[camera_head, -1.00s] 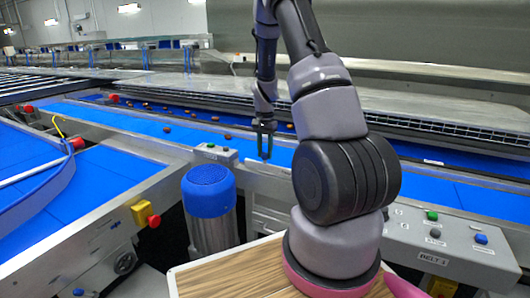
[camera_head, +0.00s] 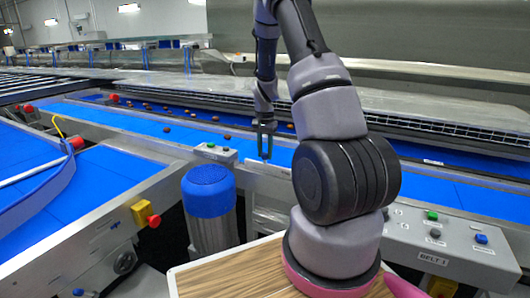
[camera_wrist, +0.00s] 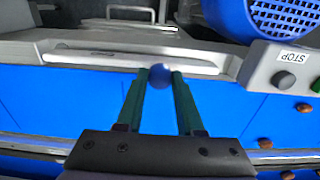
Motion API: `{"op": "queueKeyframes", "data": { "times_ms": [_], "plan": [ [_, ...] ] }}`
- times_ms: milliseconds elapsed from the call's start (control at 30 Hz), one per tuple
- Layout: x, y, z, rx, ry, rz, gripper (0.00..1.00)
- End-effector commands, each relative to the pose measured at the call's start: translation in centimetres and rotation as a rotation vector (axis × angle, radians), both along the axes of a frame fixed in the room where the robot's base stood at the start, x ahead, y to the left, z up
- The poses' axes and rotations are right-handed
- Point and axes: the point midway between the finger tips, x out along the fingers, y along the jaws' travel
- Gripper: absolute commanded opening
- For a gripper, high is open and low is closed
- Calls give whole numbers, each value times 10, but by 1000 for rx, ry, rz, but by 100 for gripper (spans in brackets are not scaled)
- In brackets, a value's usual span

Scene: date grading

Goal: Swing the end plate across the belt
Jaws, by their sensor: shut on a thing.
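My gripper (camera_head: 264,152) reaches down at the near edge of the blue belt (camera_head: 350,174). In the wrist view my gripper (camera_wrist: 161,76) has its two green fingers closed on a round dark blue knob (camera_wrist: 160,77). A long pale metal bar, which looks like the end plate (camera_wrist: 100,58), runs along the belt's side rail beside the knob. It lies along the belt, not across it. The fingertips hide how the knob joins the plate.
A blue-topped motor drum (camera_head: 208,190) stands close to the left of my gripper. A small stop button box (camera_head: 215,154) sits on the rail, and a control panel (camera_head: 440,240) is at the right. Several brown dates (camera_head: 167,130) lie on the belt.

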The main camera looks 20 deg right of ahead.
Motion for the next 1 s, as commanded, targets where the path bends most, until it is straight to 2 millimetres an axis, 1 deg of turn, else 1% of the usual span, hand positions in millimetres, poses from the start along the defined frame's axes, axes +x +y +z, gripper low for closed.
{"op": "queueKeyframes", "data": {
  "times_ms": [367, 567, 767, 1000],
  "plan": [
    [1, 0, 1, 0, -1, -1, 0],
    [4, -4, 0, 0, -1, -27, 0],
    [13, -18, 1, -1, -3, -119, 0],
    [28, -49, 1, -1, -3, -320, 0]
  ]
}}
